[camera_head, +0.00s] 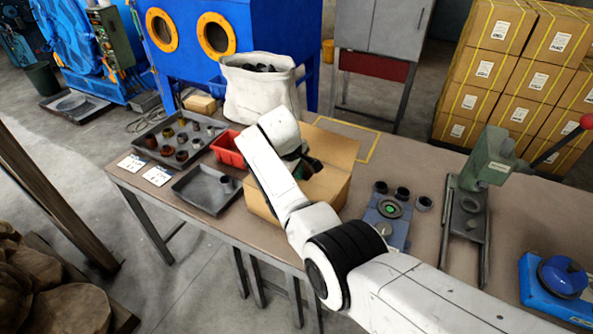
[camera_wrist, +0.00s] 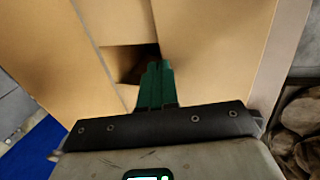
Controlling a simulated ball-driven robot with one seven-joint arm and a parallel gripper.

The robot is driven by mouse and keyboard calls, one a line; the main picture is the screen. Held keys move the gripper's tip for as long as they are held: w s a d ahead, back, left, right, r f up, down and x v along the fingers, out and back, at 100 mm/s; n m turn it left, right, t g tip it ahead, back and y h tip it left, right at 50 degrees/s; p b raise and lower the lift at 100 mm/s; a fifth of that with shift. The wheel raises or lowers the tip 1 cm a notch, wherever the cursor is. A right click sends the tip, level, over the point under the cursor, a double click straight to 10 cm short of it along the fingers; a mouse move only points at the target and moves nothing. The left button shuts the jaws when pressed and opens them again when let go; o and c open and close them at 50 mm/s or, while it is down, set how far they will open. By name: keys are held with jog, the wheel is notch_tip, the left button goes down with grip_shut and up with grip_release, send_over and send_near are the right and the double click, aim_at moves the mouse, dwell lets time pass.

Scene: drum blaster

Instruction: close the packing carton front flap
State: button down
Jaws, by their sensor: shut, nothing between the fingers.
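The packing carton (camera_head: 262,198) is an open brown cardboard box on the workbench. One flap (camera_head: 333,146) stands out at its back right. My arm crosses over the carton in the head view and hides much of its top and front, so I cannot tell the front flap's angle. My gripper (camera_head: 299,171) is at the carton's opening. In the wrist view, my gripper (camera_wrist: 156,68) has its green fingers together and empty. Cardboard panels (camera_wrist: 215,50) of the carton fill most of that view, with a small dark gap by the fingertips. Contact with the cardboard is unclear.
Left of the carton are a red bin (camera_head: 228,149), a grey tray (camera_head: 203,190) and a larger tray of parts (camera_head: 180,138). A white sack (camera_head: 262,88) stands behind. Right are a blue-grey fixture (camera_head: 388,222) and a green press (camera_head: 487,160).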

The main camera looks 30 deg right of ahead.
jog(key=shift+d+f, duration=0.15)
jog(key=shift+f, duration=0.1)
dwell(0.4)
jog(key=shift+r, duration=0.1)
jog(key=shift+w+r+p, duration=0.1)
jog(key=shift+r+p, duration=0.95)
jog(key=shift+r, duration=0.1)
notch_tip(320, 180, up, 13)
jog(key=p, duration=0.1)
